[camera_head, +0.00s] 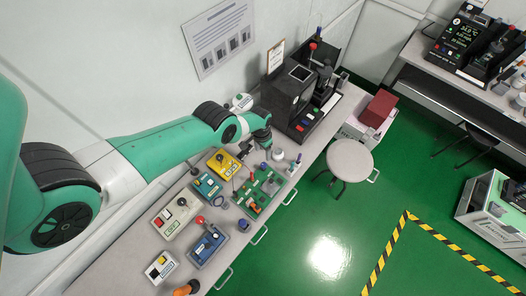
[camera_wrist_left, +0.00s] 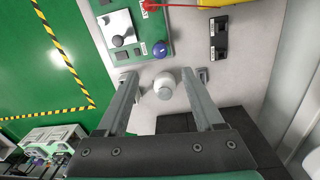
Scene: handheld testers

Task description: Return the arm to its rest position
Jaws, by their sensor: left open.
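My left arm comes in from the left over the workbench. Its gripper (camera_head: 268,149) hangs above the bench, by the green circuit board (camera_head: 252,207) and the black tester machine. In the left wrist view the two fingers of the left gripper (camera_wrist_left: 164,78) are spread apart. A small white round part (camera_wrist_left: 165,84) shows between them; the fingers look clear of it, but I cannot tell the height gap. My right gripper is not in view.
Handheld testers, including a yellow one (camera_head: 224,162) and a blue one (camera_head: 207,246), lie on the bench (camera_head: 131,246). A black machine (camera_head: 290,97) stands beyond the gripper. A round stool (camera_head: 350,160) stands beside the bench. The green floor (camera_head: 325,220) is mostly clear.

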